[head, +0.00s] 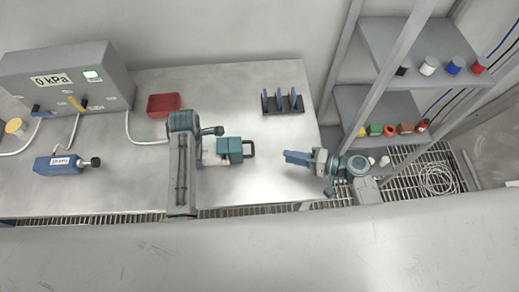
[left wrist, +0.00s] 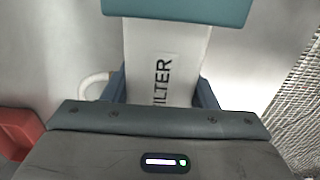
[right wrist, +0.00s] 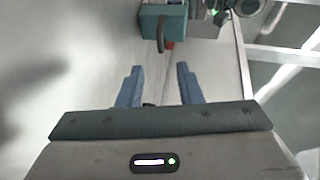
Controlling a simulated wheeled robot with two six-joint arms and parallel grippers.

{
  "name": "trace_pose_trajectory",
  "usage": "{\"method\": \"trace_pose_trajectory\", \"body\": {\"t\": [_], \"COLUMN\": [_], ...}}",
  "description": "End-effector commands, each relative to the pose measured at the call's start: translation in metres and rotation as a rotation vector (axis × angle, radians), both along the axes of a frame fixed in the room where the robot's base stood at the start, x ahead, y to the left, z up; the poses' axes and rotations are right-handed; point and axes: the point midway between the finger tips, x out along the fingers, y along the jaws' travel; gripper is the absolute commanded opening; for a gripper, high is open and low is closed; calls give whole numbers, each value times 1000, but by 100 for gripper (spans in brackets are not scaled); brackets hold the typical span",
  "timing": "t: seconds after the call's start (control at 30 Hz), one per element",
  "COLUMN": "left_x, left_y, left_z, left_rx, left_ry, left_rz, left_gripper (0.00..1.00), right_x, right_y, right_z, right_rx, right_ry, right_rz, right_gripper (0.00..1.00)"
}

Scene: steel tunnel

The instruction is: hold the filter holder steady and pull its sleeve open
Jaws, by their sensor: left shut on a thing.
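The filter holder has a white body (head: 209,157) and a teal sleeve (head: 230,148) with a dark loop handle (head: 250,149) on its right end. In the left wrist view the white body (left wrist: 165,60) carries the word FILTER, partly hidden by my gripper. My left gripper (left wrist: 161,88) is shut on the white body, one finger on each side. The teal sleeve (left wrist: 180,10) shows beyond. My right gripper (head: 295,158) is right of the handle, apart from it. In the right wrist view its fingers (right wrist: 159,82) are open and empty, with the handle (right wrist: 161,35) ahead.
A dark rack (head: 283,105) with blue discs stands behind. Shelving (head: 415,45) rises at right. Bench between handle and right gripper is clear.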

Motion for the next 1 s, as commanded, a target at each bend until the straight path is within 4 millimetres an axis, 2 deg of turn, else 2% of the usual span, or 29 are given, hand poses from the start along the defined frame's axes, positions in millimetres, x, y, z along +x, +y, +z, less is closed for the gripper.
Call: {"method": "trace_pose_trajectory", "body": {"t": [0.5,0.7,1.0], "left_x": [1,1,0], "left_y": [0,0,0], "left_z": [1,0,0], "left_rx": [0,0,-1], "left_ry": [-1,-1,-1], "left_rz": [0,0,0], "left_gripper": [25,25,25], "right_x": [37,43,44], "right_y": [85,99,102], "right_z": [-18,-21,-22], "right_rx": [1,-1,-1], "right_ry": [1,0,0], "right_rz": [0,0,0], "right_gripper": [32,32,32]}}
